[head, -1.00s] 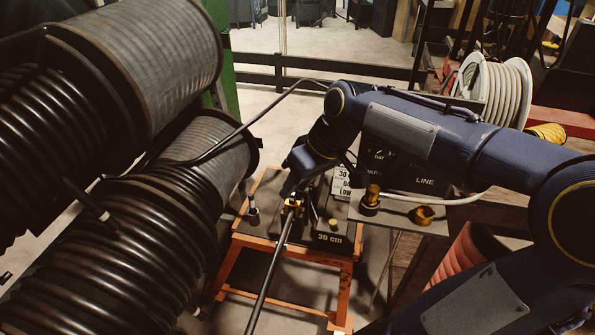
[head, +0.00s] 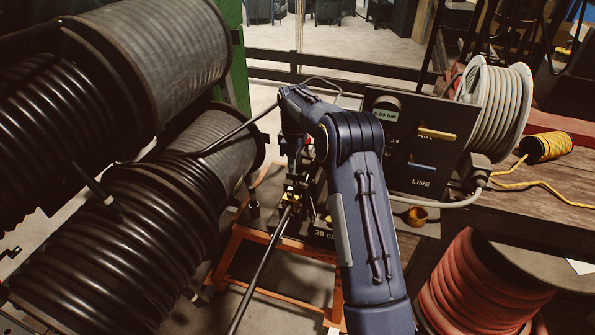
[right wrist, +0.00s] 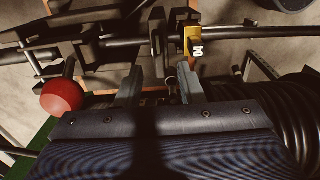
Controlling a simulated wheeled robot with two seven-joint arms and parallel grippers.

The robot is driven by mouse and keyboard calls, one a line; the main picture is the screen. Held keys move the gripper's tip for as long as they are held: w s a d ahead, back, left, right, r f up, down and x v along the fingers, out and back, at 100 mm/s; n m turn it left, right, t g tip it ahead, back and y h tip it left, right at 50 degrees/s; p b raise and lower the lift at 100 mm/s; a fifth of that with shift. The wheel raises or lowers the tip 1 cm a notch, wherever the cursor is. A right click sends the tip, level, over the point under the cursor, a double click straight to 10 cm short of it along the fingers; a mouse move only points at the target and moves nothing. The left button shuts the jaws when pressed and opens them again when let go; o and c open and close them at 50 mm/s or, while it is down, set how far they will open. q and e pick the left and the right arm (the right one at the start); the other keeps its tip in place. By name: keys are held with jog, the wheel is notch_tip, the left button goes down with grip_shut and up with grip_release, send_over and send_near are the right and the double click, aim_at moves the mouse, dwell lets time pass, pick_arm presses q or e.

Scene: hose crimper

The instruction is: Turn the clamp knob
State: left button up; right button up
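In the right wrist view my right gripper (right wrist: 160,88) has its two grey fingers apart. A small dark knob or screw end (right wrist: 170,78) shows between them, nearer the right finger; contact cannot be told. Just beyond is a clamp with a yellow tag marked 04 (right wrist: 194,42), around a dark hose (right wrist: 250,32). In the head view the brass-coloured clamp part (head: 291,197) sits at the top of the hose above the orange stand (head: 270,245). My right arm covers much of that stand, and the fingertips cannot be made out there. My left gripper is out of view.
A red ball handle (right wrist: 62,96) stands left of the fingers in the wrist view. Large black hose reels (head: 120,235) fill the left. A panel marked LINE (head: 415,150) and a wooden bench (head: 550,185) are at right, above a red hose coil (head: 480,290).

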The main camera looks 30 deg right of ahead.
aim_at(296, 178)
jog(key=shift+s+d+f, duration=0.1)
jog(key=shift+d+f, duration=0.05)
jog(key=shift+f, duration=1.75)
grip_shut()
